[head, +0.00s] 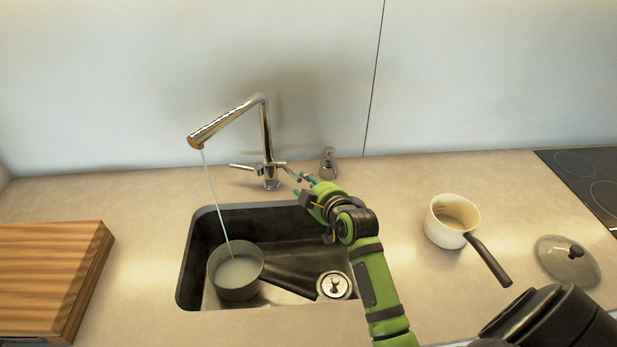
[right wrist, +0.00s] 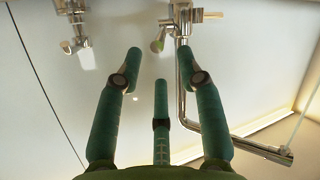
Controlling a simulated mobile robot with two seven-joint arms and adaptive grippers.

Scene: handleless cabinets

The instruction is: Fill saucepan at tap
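A grey saucepan (head: 225,290) stands in the left part of the dark sink (head: 184,270), its dark handle pointing right. Water runs in a thin stream from the spout of the chrome tap (head: 266,130) into it, and liquid shows inside. The tap has a lever on each side. My right gripper (head: 304,184) is beside the tap's right lever (head: 290,173). In the right wrist view its fingers are spread, and the tap (right wrist: 184,70) with a lever (right wrist: 158,41) shows beyond the fingertips. I cannot tell whether they touch. My left gripper is not in view.
A cream saucepan (head: 440,232) with a dark handle and a glass lid (head: 567,266) are on the counter at right, near a hob (head: 590,180). A wooden board (head: 50,270) lies at left. A small chrome fitting (head: 328,165) stands behind the sink. The sink drain (head: 334,285) is exposed.

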